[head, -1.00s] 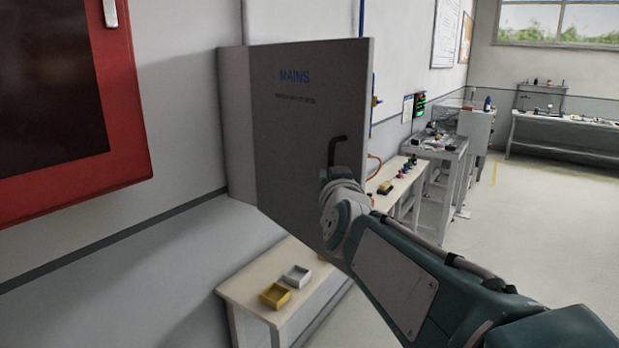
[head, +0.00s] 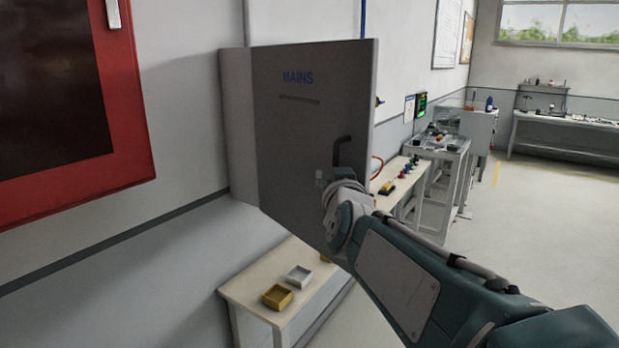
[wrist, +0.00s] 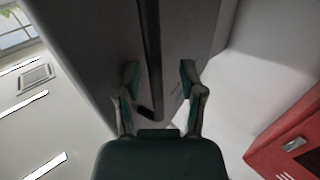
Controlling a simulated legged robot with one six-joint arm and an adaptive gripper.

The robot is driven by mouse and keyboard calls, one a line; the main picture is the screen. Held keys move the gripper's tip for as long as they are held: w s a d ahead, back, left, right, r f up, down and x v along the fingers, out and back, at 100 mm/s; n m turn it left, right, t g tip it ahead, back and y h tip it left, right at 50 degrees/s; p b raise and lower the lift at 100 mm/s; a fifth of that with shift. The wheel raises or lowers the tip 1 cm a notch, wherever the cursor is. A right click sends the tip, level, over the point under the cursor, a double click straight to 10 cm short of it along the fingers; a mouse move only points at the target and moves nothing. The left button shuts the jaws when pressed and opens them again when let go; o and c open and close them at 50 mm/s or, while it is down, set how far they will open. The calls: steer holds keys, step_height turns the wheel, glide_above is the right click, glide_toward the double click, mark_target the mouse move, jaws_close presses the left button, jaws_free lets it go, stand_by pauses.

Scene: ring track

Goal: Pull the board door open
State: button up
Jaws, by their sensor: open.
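The board door (head: 300,150) is the dark grey front of a wall box marked MAINS. It looks shut or nearly so; I cannot tell whether there is a gap. Its dark handle (head: 342,152) stands near the right edge. My gripper (head: 322,180) is at the lower end of the handle, partly hidden by my wrist. In the wrist view my gripper (wrist: 159,75) is open, with one finger on each side of a dark upright bar, which looks like the handle (wrist: 149,45). Contact with the fingers cannot be made out.
A red-framed cabinet (head: 140,110) is on the wall at left. Below the box is a small table (head: 250,292) with a yellow tray (head: 277,296) and a grey tray (head: 298,276). A bench (head: 405,185) stands behind at right. The floor at right (head: 540,220) is clear.

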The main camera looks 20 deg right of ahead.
steer(key=shift+s, duration=0.1)
steer(key=v, duration=1.1)
steer(key=shift+s+a, duration=0.2)
steer(key=shift+s, duration=0.2)
steer(key=s+a+f+n+g+y, duration=0.2)
steer(key=a+f+g+y, duration=0.1)
steer(key=a+f, duration=0.15)
steer(key=s+a+f+n+g+y, duration=0.2)
steer(key=a+f+y, duration=0.1)
steer(key=f, duration=0.3)
steer(key=s+d+f+m+g+h, duration=0.1)
steer(key=s+d+f+g+h, duration=0.1)
steer(key=s+f+g, duration=0.5)
step_height(320, 180, down, 4)
steer(key=s, duration=0.2)
steer(key=shift+s+d, duration=0.3)
steer(key=shift+s, duration=0.05)
